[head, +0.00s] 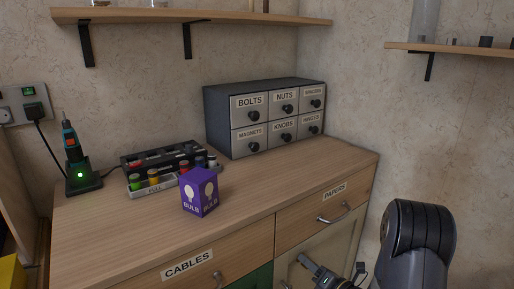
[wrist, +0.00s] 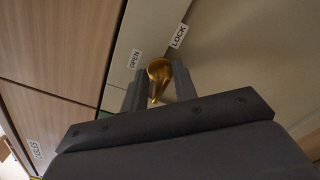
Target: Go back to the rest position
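My gripper (wrist: 160,84) is at the cabinet door in the wrist view, its two fingers apart on either side of a brass-coloured knob (wrist: 159,71). The fingers look open around the knob; I cannot tell whether either touches it. Labels OPEN (wrist: 135,59) and LOCK (wrist: 180,36) are on the door beside it. In the head view my gripper (head: 303,266) is low in front of the cream door (head: 340,248), under the PAPERS drawer (head: 325,213). The knob is not clear in the head view.
A purple bulb box (head: 199,192) stands on the wooden counter (head: 110,225). The drawer handle (head: 334,214) juts out above my gripper.

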